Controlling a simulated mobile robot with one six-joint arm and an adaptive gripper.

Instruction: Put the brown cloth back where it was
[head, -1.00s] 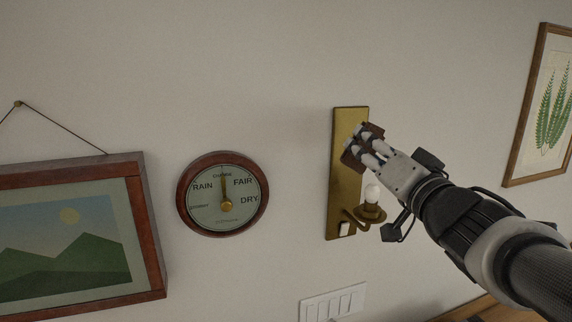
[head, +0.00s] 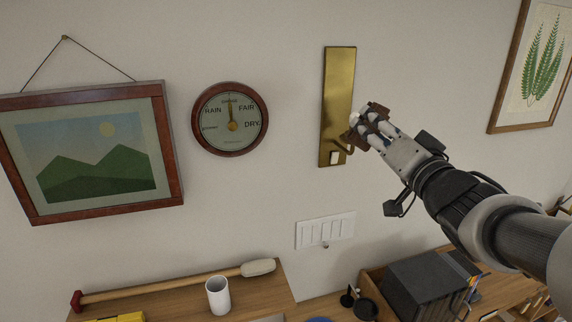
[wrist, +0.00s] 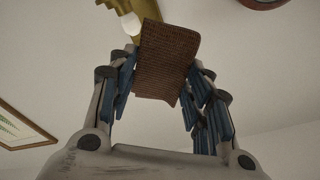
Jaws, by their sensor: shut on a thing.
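The brown cloth (wrist: 167,62) is a small ribbed piece held between the fingers of my gripper (wrist: 160,85) in the wrist view. In the head view, my gripper (head: 368,128) is shut on it, and only bits of the brown cloth (head: 379,109) show around the fingers. My gripper is in front of the lower right side of the brass wall lamp (head: 339,90), hiding most of its arm and bulb. In the wrist view, the white bulb (wrist: 131,24) is just beyond the cloth's left edge. I cannot tell whether they touch.
A round barometer (head: 230,118) and a framed landscape (head: 92,158) hang on the left. A switch panel (head: 325,231) is below the lamp. Lower down, a shelf top (head: 190,295) holds a mallet (head: 170,285) and a white cup (head: 218,295). A dark box (head: 425,285) stands on the right.

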